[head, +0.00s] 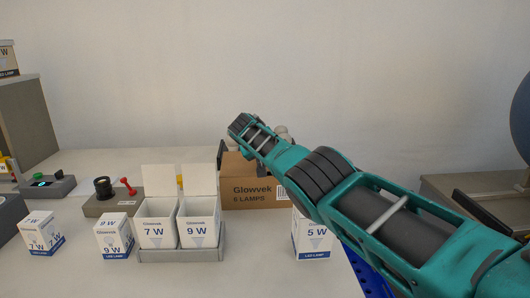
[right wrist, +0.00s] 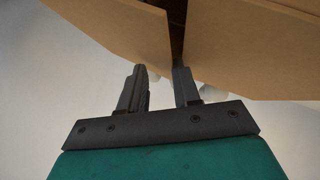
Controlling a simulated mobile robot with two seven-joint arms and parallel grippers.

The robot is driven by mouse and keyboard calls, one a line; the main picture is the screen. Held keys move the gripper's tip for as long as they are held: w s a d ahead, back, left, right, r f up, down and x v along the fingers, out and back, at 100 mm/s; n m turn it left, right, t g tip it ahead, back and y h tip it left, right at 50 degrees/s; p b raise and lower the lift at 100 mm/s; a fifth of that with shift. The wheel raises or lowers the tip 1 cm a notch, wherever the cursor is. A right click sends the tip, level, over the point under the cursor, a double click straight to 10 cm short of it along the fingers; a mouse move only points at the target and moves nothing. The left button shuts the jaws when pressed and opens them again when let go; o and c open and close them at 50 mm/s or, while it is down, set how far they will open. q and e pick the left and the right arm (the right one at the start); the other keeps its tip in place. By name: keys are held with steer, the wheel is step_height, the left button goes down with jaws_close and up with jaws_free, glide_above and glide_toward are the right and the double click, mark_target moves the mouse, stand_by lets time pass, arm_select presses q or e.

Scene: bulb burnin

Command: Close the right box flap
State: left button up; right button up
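The brown cardboard box (head: 240,196), printed "Glowvek 6 LAMPS", stands at the back of the table in the head view. Its top is largely hidden by my right arm, so I cannot tell how its flaps stand there. In the right wrist view two cardboard panels, a left one (right wrist: 120,32) and a right one (right wrist: 240,60), lie ahead with a dark gap between them. My right gripper (right wrist: 162,72) has its fingers apart, with nothing clearly held. Its right fingertip is close to the gap; contact is unclear. My left gripper is in neither view.
Two open white cartons, 7 W (head: 157,232) and 9 W (head: 198,231), stand in a grey tray (head: 180,256) in front of the box. A 5 W carton (head: 311,238) stands right of it. More cartons and a grey device (head: 112,204) are at left.

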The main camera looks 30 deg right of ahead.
steer(key=shift+s+r+p, duration=0.1)
steer(key=shift+s+p, duration=0.2)
steer(key=shift+p, duration=0.8)
steer(key=shift+s+a+r+p, duration=0.3)
steer(key=shift+r+p, duration=0.2)
steer(key=shift+p, duration=0.75)
steer(key=p+v, duration=0.2)
steer(key=v, duration=0.1)
steer(key=shift+a, duration=0.2)
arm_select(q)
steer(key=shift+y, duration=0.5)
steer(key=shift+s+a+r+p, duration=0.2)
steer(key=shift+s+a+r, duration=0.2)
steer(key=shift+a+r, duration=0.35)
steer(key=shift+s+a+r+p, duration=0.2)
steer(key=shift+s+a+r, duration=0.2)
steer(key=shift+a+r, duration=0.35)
arm_select(e)
steer(key=v, duration=0.8)
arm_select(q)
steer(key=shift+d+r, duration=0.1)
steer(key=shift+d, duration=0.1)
arm_select(e)
steer(key=shift+w+a, duration=0.15)
